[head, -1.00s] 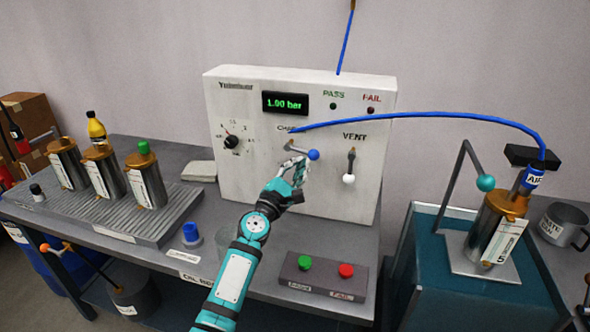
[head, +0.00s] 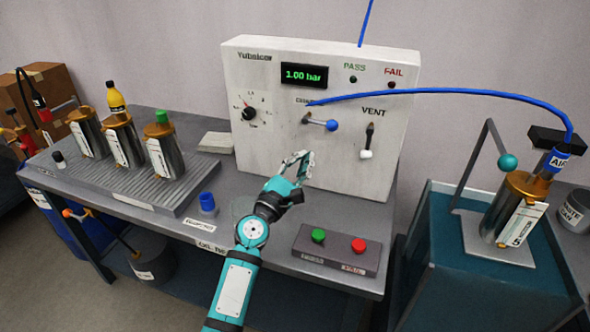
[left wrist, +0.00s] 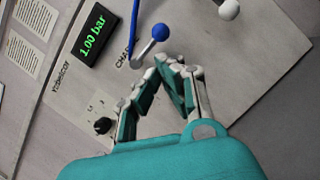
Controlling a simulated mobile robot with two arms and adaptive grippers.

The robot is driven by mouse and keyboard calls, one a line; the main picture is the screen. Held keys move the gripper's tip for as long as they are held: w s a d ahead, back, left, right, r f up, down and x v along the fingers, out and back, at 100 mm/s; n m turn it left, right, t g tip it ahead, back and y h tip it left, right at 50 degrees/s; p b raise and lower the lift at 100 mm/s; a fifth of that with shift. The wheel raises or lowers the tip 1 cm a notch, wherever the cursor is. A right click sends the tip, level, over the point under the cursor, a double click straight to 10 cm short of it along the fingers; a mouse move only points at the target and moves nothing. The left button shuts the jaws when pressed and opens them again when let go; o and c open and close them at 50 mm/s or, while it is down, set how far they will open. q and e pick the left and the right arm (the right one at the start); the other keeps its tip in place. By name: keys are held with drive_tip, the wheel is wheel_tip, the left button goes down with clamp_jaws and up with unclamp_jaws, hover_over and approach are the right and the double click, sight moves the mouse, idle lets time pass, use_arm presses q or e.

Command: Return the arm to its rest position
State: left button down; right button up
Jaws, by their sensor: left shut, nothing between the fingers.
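My left gripper (head: 298,160) is in front of the white test panel (head: 275,155), below the blue-knobbed charge lever (head: 331,125). Its fingers are together and hold nothing. In the left wrist view the fingertips (left wrist: 172,62) meet just below the blue knob (left wrist: 160,32), with a gap between them in the head view. The lever points to the right. The display (head: 303,75) reads 1.00 bar. The vent lever with a white knob (head: 366,154) hangs down. My right gripper is not in view.
A blue hose (head: 450,92) arches from the panel to a canister (head: 517,200) on the right. A box with green and red buttons (head: 337,249) stands near the bench front. Several canisters stand on a ribbed tray (head: 120,180) at left.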

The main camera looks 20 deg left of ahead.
use_arm(q)
drive_tip(key=s+d+f+m+g+h, duration=0.1)
drive_tip(key=s+d+f+m+g, duration=0.2)
drive_tip(key=s+f+m+g, duration=0.35)
drive_tip(key=s+d+f+m+g+h, duration=0.2)
drive_tip(key=s+d+f+m+g, duration=0.1)
drive_tip(key=s+f+m, duration=0.65)
drive_tip(key=s+a+f+m+g+y, duration=0.2)
drive_tip(key=s+a+m, duration=0.15)
drive_tip(key=s, duration=0.45)
drive_tip(key=s+a+f+m+g+y, duration=0.2)
drive_tip(key=s+f+m+g+y, duration=0.15)
drive_tip(key=s, duration=0.45)
drive_tip(key=s+a+f+m+g+y, duration=0.25)
drive_tip(key=s+m, duration=0.25)
drive_tip(key=s, duration=0.3)
wheel_tip(320, 180, down, 25)
drive_tip(key=s+a+p, duration=0.1)
drive_tip(key=s+p, duration=0.1)
drive_tip(key=s+a+f+g+p, duration=0.1)
drive_tip(key=s+a+f+g, duration=0.1)
drive_tip(key=s+f, duration=1.1)
drive_tip(key=s+a, duration=0.1)
drive_tip(key=s, duration=0.2)
drive_tip(key=shift+h, duration=0.3)
